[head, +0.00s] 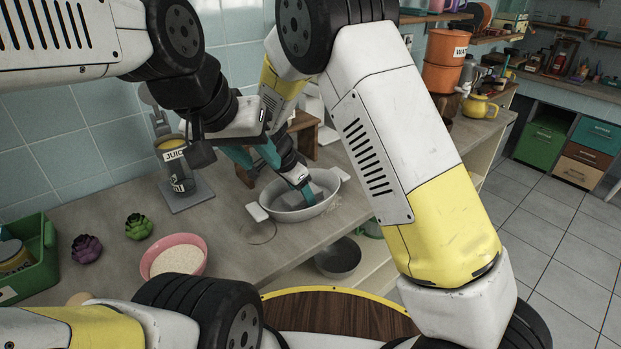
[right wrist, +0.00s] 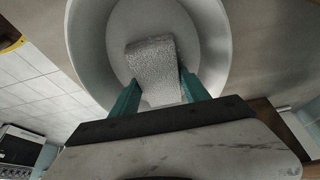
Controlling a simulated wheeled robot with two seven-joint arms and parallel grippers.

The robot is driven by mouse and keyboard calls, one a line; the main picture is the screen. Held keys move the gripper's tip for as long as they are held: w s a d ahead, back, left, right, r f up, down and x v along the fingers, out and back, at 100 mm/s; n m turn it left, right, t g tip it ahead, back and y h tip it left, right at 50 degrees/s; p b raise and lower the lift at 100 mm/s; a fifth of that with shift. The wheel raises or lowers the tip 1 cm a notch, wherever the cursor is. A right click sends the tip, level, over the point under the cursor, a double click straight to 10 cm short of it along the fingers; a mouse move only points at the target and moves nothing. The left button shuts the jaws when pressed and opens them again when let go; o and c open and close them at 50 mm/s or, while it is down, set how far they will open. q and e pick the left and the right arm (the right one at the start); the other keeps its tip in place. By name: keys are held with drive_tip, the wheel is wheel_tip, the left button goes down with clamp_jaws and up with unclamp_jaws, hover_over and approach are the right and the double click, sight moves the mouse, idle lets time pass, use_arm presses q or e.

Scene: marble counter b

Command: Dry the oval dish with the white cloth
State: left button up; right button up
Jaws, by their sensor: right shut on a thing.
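The white oval dish (head: 268,211) with side handles stands on the counter in the head view. In the right wrist view the dish (right wrist: 212,35) fills the top middle. My right gripper (right wrist: 153,92) is shut on the white cloth (right wrist: 154,68), a pale textured piece lying between its teal fingers over the dish's inside floor. In the head view my right gripper (head: 303,188) reaches down into the dish, and the cloth is mostly hidden there. My left gripper (head: 256,154) is above and left of the dish, its teal fingers apart and seemingly empty.
A pink bowl of pale grains (head: 173,258), green and purple succulent-like items (head: 138,226) and a green crate (head: 30,262) stand left of the dish. A juice dispenser (head: 177,165) stands behind. A wooden stand (head: 302,137) is behind the dish. A dark bowl (head: 338,258) sits on the shelf below.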

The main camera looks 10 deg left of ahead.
sight(291, 194)
drive_tip(key=shift+s+a+f, duration=0.15)
drive_tip(key=shift+s+a, duration=0.7)
drive_tip(key=shift+w+a, duration=0.6)
drive_tip(key=shift+w+d, duration=1.3)
drive_tip(key=shift+d, duration=0.05)
drive_tip(key=shift+s+a+f, duration=0.15)
drive_tip(key=shift+s+a, duration=1.2)
drive_tip(key=shift+s, duration=0.05)
drive_tip(key=shift+w+r, duration=0.15)
drive_tip(key=shift+r, duration=3)
drive_tip(key=shift+r, duration=0.1)
